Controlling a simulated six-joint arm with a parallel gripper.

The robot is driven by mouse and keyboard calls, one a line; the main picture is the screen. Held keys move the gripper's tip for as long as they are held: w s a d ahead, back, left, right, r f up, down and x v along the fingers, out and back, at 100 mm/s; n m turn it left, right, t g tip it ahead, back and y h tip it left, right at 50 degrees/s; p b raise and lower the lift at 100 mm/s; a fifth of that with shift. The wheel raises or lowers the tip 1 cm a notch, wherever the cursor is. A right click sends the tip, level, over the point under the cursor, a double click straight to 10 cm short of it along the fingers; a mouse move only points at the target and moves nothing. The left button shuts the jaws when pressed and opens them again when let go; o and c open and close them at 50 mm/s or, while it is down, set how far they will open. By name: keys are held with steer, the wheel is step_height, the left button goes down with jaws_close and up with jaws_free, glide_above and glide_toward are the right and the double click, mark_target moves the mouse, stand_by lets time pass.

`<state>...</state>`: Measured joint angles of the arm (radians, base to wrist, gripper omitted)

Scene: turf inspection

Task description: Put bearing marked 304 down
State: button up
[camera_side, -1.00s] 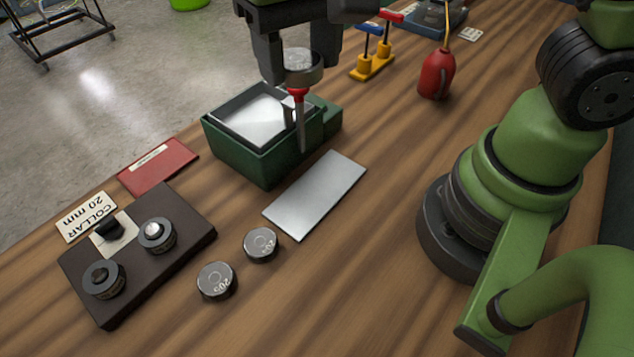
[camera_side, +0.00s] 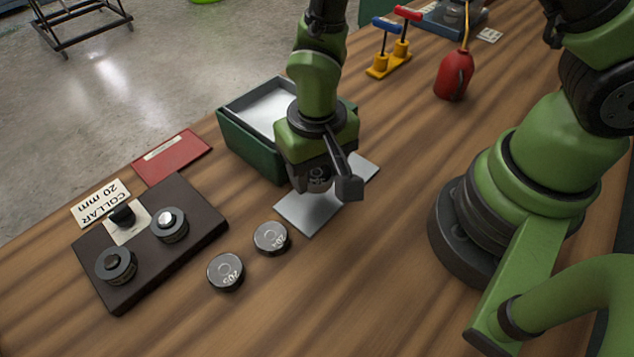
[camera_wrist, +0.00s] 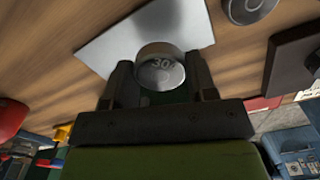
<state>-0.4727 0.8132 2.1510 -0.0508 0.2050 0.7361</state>
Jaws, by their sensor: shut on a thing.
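My gripper (camera_side: 328,186) is shut on a round steel bearing (camera_side: 316,179), over the bare grey metal plate (camera_side: 304,213). In the wrist view the bearing (camera_wrist: 160,66) sits between the two fingers of my gripper (camera_wrist: 162,80), with "30" readable and the last digit partly hidden. The plate (camera_wrist: 115,38) lies behind it there. I cannot tell whether the bearing touches the plate. My gripper hides part of the plate in the side view.
Two loose bearings (camera_side: 225,271) (camera_side: 271,238) lie left of the plate. A dark peg board (camera_side: 140,265) with collars is further left. The green box (camera_side: 245,140) stands close behind my gripper. A red oil can (camera_side: 454,76) stands to the right.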

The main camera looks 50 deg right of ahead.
mark_target(317, 197)
steer(key=shift+f, duration=1.95)
steer(key=shift+f, duration=0.2)
steer(key=o, duration=1.1)
steer(key=shift+r, duration=0.1)
step_height(317, 197, up, 12)
steer(key=shift+r, duration=0.2)
